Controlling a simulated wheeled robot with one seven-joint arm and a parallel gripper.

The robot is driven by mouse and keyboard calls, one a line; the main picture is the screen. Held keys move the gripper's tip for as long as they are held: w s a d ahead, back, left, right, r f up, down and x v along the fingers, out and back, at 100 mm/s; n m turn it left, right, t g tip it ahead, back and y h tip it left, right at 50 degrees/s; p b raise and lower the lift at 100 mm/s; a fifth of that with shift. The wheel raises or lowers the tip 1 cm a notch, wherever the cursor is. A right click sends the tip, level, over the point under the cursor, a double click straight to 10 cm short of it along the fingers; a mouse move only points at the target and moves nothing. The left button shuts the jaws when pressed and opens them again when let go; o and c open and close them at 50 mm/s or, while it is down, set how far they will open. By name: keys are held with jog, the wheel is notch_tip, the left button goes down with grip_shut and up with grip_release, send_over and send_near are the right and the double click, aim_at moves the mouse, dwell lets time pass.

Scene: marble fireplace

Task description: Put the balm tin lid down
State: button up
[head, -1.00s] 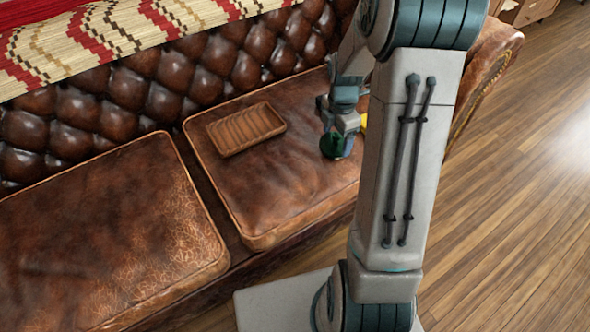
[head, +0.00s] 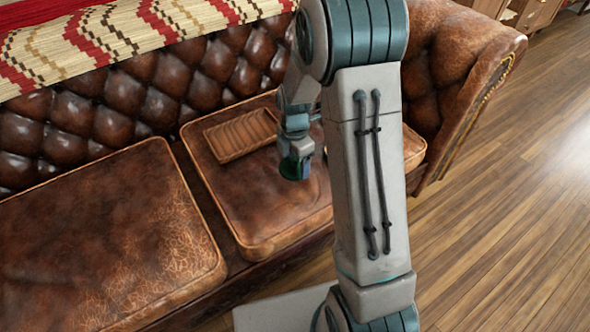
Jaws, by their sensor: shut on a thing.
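My gripper (head: 296,160) is seen in the head view over the right seat cushion of the leather sofa. It is shut on a small, round, dark green thing, the balm tin lid (head: 289,170). The lid is small in the picture and partly covered by the fingers. I cannot tell whether it touches the cushion (head: 262,206) or hangs a little above it. No other part of a balm tin is seen.
A brown ridged tray (head: 240,135) lies on the same cushion, to the left of and behind my gripper. The cushion's front left is bare. The left cushion (head: 110,235) is empty. The tufted backrest (head: 120,110) rises behind. My arm hides the cushion's right part.

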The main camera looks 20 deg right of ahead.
aim_at(295, 165)
jog(key=shift+f+b, duration=0.65)
jog(key=shift+f, duration=1.15)
jog(key=shift+f, duration=0.15)
jog(key=o, duration=0.9)
jog(key=shift+o, duration=0.2)
notch_tip(295, 165, up, 12)
jog(key=p, duration=0.4)
jog(key=shift+s+r, duration=0.1)
jog(key=shift+r, duration=0.15)
jog(key=s+r+m, duration=0.4)
jog(key=s+m, duration=0.6)
jog(key=s+r+m+t, duration=0.1)
jog(key=s+r+m, duration=0.4)
jog(key=s+m, duration=0.5)
jog(key=shift+s+a+m, duration=0.2)
jog(key=shift+s+m, duration=0.05)
jog(key=shift+m, duration=0.45)
